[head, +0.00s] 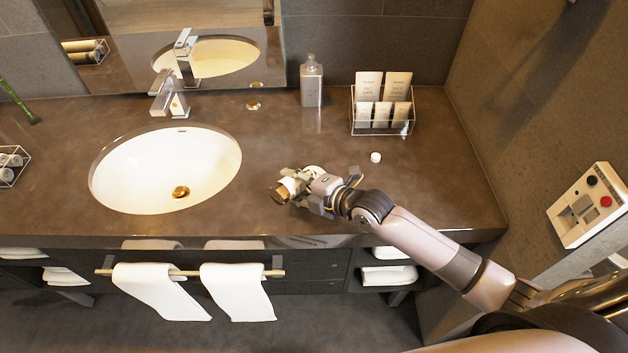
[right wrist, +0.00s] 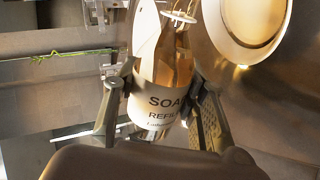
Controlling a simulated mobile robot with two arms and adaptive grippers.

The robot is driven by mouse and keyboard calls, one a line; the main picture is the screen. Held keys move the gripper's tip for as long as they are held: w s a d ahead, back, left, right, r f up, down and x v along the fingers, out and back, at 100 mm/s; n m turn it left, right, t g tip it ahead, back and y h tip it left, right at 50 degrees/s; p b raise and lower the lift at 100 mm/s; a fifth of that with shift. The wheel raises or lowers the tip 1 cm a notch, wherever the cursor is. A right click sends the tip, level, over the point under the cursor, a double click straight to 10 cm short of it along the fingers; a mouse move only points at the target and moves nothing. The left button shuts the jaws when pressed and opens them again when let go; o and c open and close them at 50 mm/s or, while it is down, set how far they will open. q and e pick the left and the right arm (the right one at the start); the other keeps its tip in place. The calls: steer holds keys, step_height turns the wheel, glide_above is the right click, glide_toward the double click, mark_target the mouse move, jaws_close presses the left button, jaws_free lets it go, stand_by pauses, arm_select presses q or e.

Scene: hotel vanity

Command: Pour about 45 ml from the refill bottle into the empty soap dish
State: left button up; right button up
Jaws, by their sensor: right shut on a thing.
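My right gripper (head: 308,189) is shut on the refill bottle (head: 291,185), above the counter to the right of the sink. In the right wrist view the bottle (right wrist: 165,85) is amber with a white label reading SOAP REFILL, between the two fingers (right wrist: 160,100). It looks tilted in the head view; no stream of liquid can be made out. A round pale dish (right wrist: 207,25), apparently the soap dish, lies beyond the bottle in the wrist view. In the head view a pale rim (head: 314,170) shows just behind the gripper, mostly hidden. My left gripper is out of view.
A small white cap (head: 376,157) lies right of the gripper. A wire rack of cards (head: 382,129) and a grey bottle (head: 312,84) stand at the back. The white sink (head: 125,165) is left. Counter (head: 450,185) at right is clear.

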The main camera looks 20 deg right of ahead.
steer(key=shift+r, duration=0.15)
steer(key=shift+s+a+f, duration=0.1)
steer(key=shift+a+f, duration=0.05)
steer(key=shift+f, duration=0.05)
steer(key=shift+a+r+n+h+p, duration=0.1)
steer(key=shift+r+n+h+p, duration=0.3)
steer(key=shift+p, duration=0.55)
steer(key=shift+f+n+t+b, duration=0.4)
steer(key=shift+f+n+b, duration=0.2)
steer(key=shift+f+b, duration=0.2)
steer(key=shift+r+h, duration=0.25)
steer(key=shift+h, duration=0.05)
steer(key=shift+f, duration=0.1)
steer(key=shift+f+n, duration=0.15)
steer(key=shift+n, duration=0.15)
